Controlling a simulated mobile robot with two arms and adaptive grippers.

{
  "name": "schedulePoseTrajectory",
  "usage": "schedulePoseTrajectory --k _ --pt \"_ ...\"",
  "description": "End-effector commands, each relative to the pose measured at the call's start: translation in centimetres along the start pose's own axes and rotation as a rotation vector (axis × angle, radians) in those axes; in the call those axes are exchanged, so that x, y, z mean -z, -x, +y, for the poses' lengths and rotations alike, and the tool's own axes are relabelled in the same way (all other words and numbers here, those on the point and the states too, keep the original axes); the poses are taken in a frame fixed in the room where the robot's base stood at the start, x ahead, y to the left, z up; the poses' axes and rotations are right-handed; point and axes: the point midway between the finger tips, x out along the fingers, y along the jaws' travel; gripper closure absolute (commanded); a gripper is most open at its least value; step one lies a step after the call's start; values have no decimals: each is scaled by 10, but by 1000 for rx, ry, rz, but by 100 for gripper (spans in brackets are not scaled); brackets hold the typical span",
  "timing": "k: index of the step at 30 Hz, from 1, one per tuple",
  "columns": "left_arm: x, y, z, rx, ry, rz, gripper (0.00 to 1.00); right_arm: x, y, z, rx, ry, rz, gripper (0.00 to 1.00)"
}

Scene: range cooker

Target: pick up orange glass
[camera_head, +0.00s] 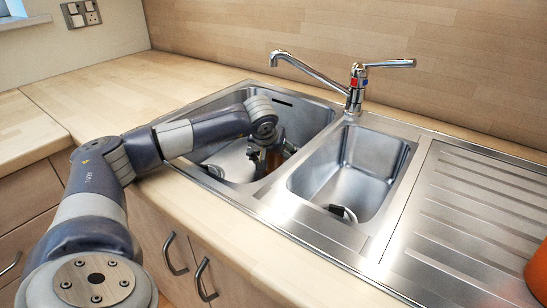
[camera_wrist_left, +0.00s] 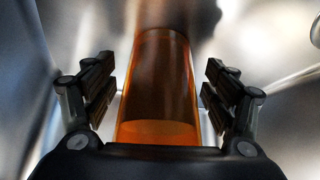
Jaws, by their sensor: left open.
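The orange glass (camera_wrist_left: 160,90) stands between the two open fingers of my left gripper (camera_wrist_left: 160,95) in the left wrist view. A gap shows between the glass and the finger pads on each side. In the head view my left gripper (camera_head: 268,155) reaches down into the larger left sink basin (camera_head: 225,160). The glass is mostly hidden there behind my wrist and gripper. My right gripper is not in view.
A chrome tap (camera_head: 355,85) rises behind the divider between the two basins. The smaller basin (camera_head: 365,165) and the ridged drainboard (camera_head: 470,210) lie to the right. An orange object (camera_head: 538,272) is cut off at the right edge. The wooden counter (camera_head: 120,95) at left is clear.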

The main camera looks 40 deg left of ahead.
Motion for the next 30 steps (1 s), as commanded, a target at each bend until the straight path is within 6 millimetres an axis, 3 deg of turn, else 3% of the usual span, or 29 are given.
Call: schedulePoseTrajectory --k 2,11,13,14,22,30 --pt "0 0 0 0 0 0 22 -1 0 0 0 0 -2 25" --pt "0 0 0 0 0 0 86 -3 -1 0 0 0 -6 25" --pt "1 1 0 -1 1 3 86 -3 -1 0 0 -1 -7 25" --pt "1 1 0 -1 1 3 91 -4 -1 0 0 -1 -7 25" --pt "6 8 0 -2 1 4 92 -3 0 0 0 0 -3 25" --pt "34 51 1 -4 2 7 92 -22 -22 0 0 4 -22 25"
